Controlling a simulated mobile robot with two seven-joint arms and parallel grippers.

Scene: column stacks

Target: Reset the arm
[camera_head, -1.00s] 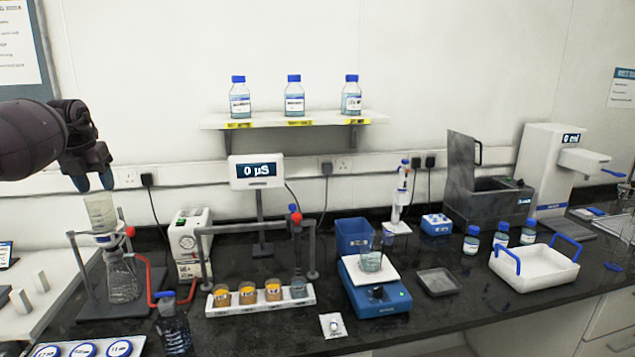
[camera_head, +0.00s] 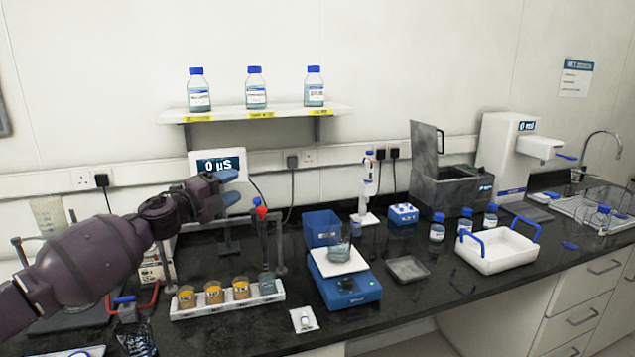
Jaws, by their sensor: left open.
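My left arm reaches in from the left across the bench. Its gripper (camera_head: 230,187) has blue fingertips and is open, with nothing seen between the fingers. It is in front of the conductivity display (camera_head: 207,164), which reads 0 µS, and above the probe stand. The arm hides much of the filter setup at the left, whose glass funnel (camera_head: 47,214) shows behind it. My right gripper is not in view.
Below the gripper stand a red-topped probe (camera_head: 261,212) and a white rack (camera_head: 225,305) with several cups. A blue balance (camera_head: 347,290) bears a glass beaker (camera_head: 339,251). A white basket (camera_head: 497,249) stands right. A shelf (camera_head: 254,112) with three bottles hangs above.

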